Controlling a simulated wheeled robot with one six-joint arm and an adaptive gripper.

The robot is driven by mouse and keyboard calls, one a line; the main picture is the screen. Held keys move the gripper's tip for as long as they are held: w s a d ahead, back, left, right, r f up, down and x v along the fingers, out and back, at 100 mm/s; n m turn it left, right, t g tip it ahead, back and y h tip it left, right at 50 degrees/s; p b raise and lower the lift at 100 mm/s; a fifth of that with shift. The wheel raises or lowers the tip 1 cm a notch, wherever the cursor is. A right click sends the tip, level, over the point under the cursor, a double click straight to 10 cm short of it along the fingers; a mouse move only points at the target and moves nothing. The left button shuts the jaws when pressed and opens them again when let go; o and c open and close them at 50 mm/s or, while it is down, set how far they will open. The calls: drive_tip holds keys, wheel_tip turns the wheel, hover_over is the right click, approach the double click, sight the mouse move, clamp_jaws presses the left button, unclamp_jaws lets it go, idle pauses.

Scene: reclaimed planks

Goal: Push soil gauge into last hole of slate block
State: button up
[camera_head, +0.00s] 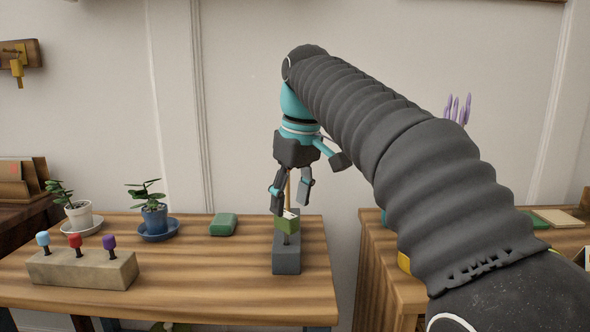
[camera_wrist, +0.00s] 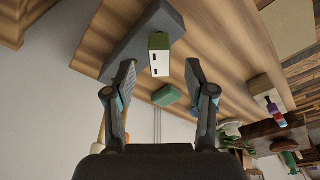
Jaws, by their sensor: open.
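The slate block (camera_head: 286,260) is a dark grey bar near the right end of the left table. The soil gauge (camera_head: 287,224) has a green box head and a pale face. It stands upright on the block, a short dark stem showing below the head; how deep the stem sits is hidden. My gripper (camera_head: 290,206) is above it, open, pointing down. In the wrist view the gauge (camera_wrist: 160,52) lies between the open fingers (camera_wrist: 160,68), apparently touching neither, with the slate block (camera_wrist: 130,35) behind it. A thin tan stick (camera_head: 288,185) shows between the fingers.
A stone-coloured block (camera_head: 80,270) with blue, red and purple knobs stands at front left. Two potted plants (camera_head: 152,220) and a green block (camera_head: 223,224) are along the back. A second table (camera_head: 385,290) is to the right, across a gap.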

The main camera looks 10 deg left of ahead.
wheel_tip(320, 180, up, 7)
drive_tip(key=d, duration=0.1)
drive_tip(key=shift+s+f, duration=0.15)
drive_tip(key=shift+s, duration=0.25)
drive_tip(key=shift+d, duration=0.15)
